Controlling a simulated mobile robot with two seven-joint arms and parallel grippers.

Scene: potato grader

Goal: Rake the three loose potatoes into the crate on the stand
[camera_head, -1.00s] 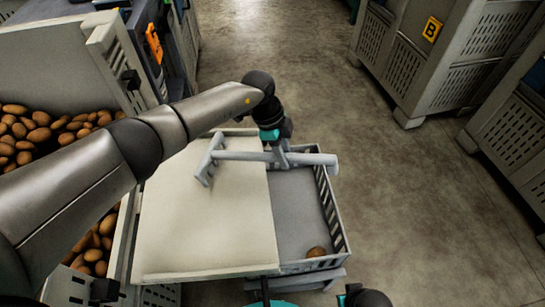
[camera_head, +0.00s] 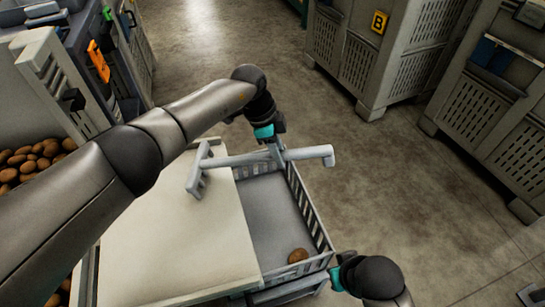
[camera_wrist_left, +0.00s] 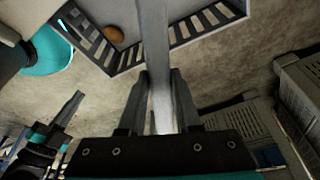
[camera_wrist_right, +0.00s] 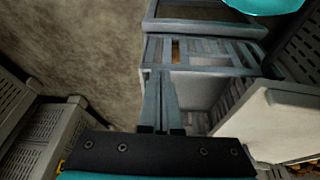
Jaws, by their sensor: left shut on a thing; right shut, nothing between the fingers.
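A grey rake (camera_head: 235,159) is held in my left gripper (camera_head: 277,150), which is shut on its handle. The handle lies level above the crate, and the rake head (camera_head: 197,172) is over the pale board (camera_head: 190,235). The grey slatted crate (camera_head: 322,240) is beside the board. One brown potato (camera_head: 298,255) lies in its near end; it also shows in the left wrist view (camera_wrist_left: 114,34). No other loose potato shows on the board's visible part. My right gripper (camera_wrist_right: 160,105) is shut and empty at the crate's near right corner; I cannot tell whether it touches the rim.
A bin full of potatoes (camera_head: 30,165) is at the left, partly behind my left arm. Large grey slatted bins stand at the back right, one with a yellow B sign (camera_head: 379,22). The concrete floor (camera_head: 430,210) right of the crate is clear.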

